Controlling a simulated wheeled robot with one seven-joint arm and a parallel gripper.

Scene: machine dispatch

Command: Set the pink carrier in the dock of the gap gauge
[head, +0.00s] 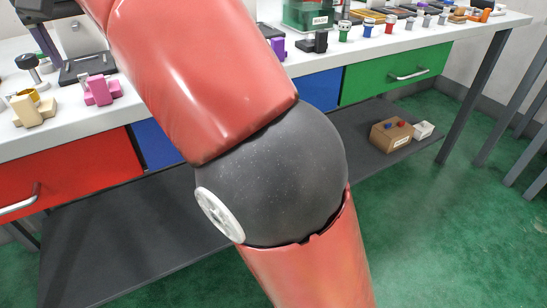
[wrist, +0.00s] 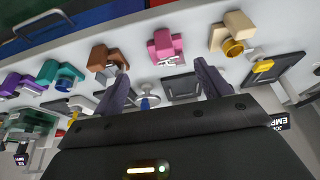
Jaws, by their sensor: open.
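The pink carrier (head: 100,89) stands on the white bench at the left in the head view, beside a cream carrier. It also shows in the wrist view (wrist: 165,42), with a white marking on its near face. My gripper (wrist: 161,70) is open and empty in the wrist view, its two dark fingers apart. The pink carrier appears between and beyond the fingertips, apart from them. I cannot tell which fixture is the gap gauge or where its dock is. A dark square fixture (wrist: 181,88) lies between the fingers, partly hidden by my gripper.
The cream carrier (head: 33,108) with a yellow ring is close to the pink one. Brown (wrist: 107,60), teal (wrist: 60,75) and purple (wrist: 30,84) carriers stand on the other side. Another dark fixture (wrist: 274,70) holds a yellow part. My arm hides the bench's middle in the head view.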

